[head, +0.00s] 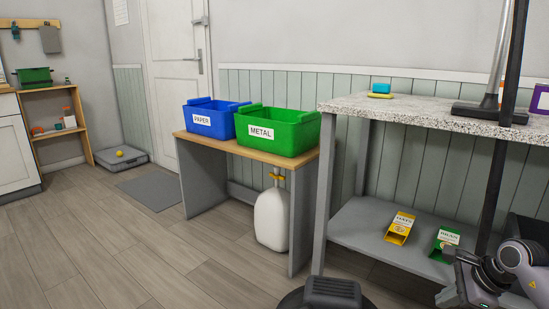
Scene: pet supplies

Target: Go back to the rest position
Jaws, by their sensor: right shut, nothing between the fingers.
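My right gripper (462,277) is at the lower right of the head view, its arm coming in from the right edge. It is shut and empty, in front of the grey lower shelf. My left gripper is not in view. No object of the task is named. A green carton (443,243) lies on the lower shelf just behind my right gripper. A yellow carton (399,229) lies to its left on the same shelf.
A speckled counter (420,110) stands above the shelf (350,232). A wooden-topped bench (222,146) holds a blue PAPER bin (212,127) and a green METAL bin (290,138). A white jug (271,220) stands below.

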